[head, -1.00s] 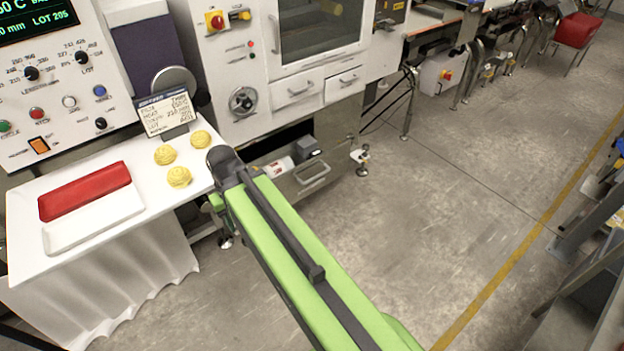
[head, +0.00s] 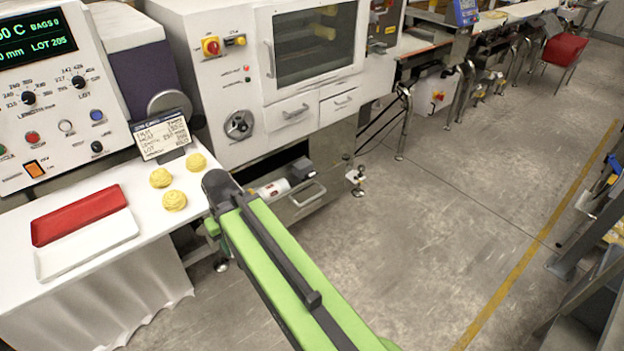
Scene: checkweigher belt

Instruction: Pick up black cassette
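I cannot make out a black cassette for certain. A dark grey box (head: 300,170) sits low under the white machine, beside a white cylinder with a red mark (head: 272,189); I cannot tell whether the box is a separate object. My green and dark grey arm reaches from the bottom edge up toward the right end of the white-covered table. Its dark upper joint ends near that table's edge. My gripper does not show.
The white-covered table (head: 150,245) carries a red tray (head: 80,215), a white tray (head: 87,245), three yellow nests (head: 174,200) and a sign (head: 162,140). A control panel (head: 60,100) stands behind. The white machine (head: 210,90) stands to the right. Open floor (head: 440,210) lies right of my arm.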

